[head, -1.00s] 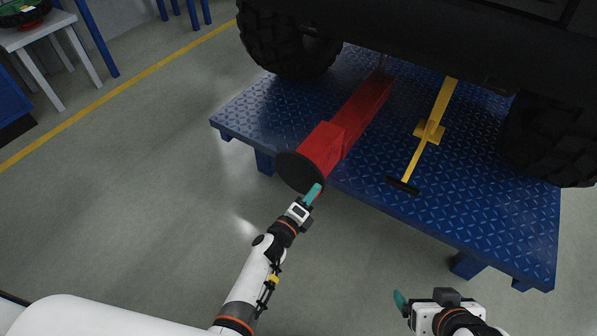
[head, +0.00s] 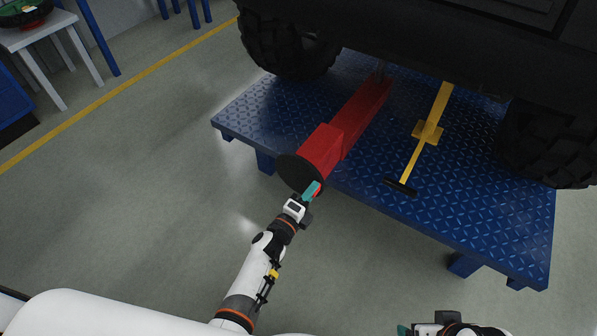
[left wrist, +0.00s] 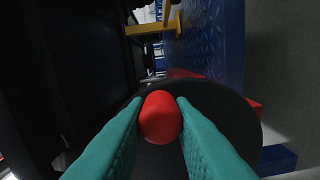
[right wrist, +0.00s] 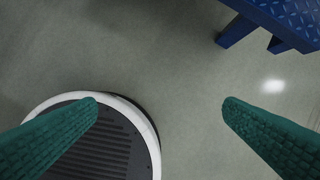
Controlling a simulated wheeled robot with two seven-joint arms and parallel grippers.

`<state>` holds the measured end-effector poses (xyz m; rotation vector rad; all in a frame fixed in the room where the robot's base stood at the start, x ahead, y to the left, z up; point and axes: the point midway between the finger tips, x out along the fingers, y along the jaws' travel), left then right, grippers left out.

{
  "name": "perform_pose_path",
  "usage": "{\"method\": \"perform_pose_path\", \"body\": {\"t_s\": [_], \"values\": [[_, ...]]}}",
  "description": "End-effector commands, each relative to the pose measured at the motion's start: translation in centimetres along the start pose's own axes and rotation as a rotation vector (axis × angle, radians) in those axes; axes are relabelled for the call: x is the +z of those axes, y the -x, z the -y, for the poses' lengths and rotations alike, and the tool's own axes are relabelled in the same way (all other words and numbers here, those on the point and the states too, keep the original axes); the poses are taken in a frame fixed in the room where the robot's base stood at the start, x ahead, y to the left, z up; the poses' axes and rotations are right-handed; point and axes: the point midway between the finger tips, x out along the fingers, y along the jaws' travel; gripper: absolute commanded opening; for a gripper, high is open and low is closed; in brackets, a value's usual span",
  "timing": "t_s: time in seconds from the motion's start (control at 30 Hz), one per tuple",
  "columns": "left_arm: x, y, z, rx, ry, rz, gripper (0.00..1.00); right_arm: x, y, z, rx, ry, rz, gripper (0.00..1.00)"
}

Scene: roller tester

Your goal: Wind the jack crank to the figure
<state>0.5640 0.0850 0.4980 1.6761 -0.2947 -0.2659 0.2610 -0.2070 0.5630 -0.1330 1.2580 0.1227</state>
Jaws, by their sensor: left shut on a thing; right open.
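A red jack (head: 345,125) lies on the blue platform under the vehicle. A dark round disc (head: 300,173) sits at its near end, and it also shows in the left wrist view (left wrist: 225,115). My left gripper (head: 313,190) is at the disc's lower right edge. In the left wrist view its teal fingers (left wrist: 160,115) are shut on a red knob (left wrist: 160,118) in front of the disc. My right gripper (right wrist: 160,105) is open and empty above the floor. No figure or scale is readable.
A yellow T-shaped bar (head: 428,132) with a black handle (head: 400,187) stands to the right of the jack. The blue platform (head: 480,215) carries black tyres (head: 285,45). A small grey table (head: 40,38) is at far left. Floor between is clear.

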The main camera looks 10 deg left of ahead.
Motion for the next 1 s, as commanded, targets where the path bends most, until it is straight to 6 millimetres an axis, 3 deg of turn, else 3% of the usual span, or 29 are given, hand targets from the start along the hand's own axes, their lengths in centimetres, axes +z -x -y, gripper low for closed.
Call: {"method": "perform_pose_path", "body": {"t_s": [0.43, 1.0], "values": [[-0.3, -0.4, -0.9, 0.005, 0.056, -0.012, 0.00, 0.3, 0.3, 0.0, 0.000, 0.000, 0.001, 0.91], [-0.9, -0.4, -1.6, 0.007, 0.213, -0.008, 0.00, 0.1, -4.8, -0.2, 0.005, 0.003, -0.028, 0.91]]}}
